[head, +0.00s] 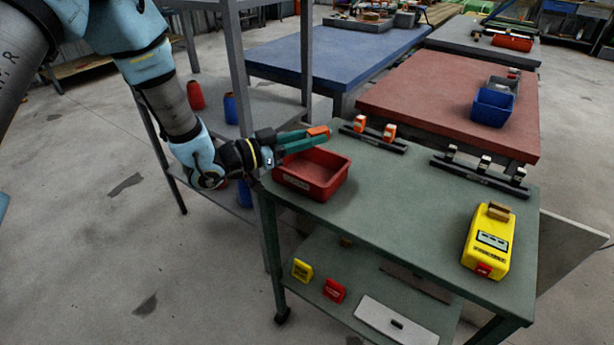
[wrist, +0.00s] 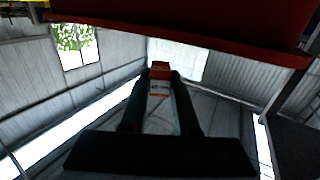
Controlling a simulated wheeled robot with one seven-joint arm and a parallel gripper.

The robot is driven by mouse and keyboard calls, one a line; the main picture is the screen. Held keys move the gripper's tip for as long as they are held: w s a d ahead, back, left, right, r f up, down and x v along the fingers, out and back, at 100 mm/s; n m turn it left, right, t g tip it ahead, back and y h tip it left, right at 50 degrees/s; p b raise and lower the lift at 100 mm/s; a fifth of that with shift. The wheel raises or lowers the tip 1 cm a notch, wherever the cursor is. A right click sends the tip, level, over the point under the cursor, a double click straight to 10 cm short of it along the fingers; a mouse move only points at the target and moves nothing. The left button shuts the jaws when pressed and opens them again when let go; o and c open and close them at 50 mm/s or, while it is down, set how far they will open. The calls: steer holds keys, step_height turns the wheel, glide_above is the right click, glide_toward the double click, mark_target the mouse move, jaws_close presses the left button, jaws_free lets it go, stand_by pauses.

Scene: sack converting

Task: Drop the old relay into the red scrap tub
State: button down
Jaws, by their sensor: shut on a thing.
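My gripper (head: 308,136) is shut on an orange relay (head: 319,131), which sits at its fingertips. The fingers lie roughly level, pointing right in the head view. In the wrist view the relay (wrist: 160,72) shows orange-red between the two dark fingers (wrist: 158,88). The red scrap tub (head: 318,187) stands on the near left end of the green bench top. In the head view the relay appears just above the tub's far rim. Whether it is over the opening or behind it I cannot tell. The tub (wrist: 200,25) fills the top of the wrist view. The visible tub floor looks empty.
Two orange relays (head: 389,132) sit on a black rail (head: 373,140) just behind the tub. A second rail (head: 478,172) carries white-topped relays. A yellow device (head: 489,242) stands at the bench's right. A grey shelf post (head: 237,70) rises close behind my arm.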

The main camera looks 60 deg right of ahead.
steer(key=shift+f, duration=0.1)
steer(key=c, duration=0.6)
jaws_free()
steer(key=b+v, duration=0.3)
steer(key=v, duration=0.7)
steer(key=shift+w+a, duration=0.2)
steer(key=shift+a, duration=0.15)
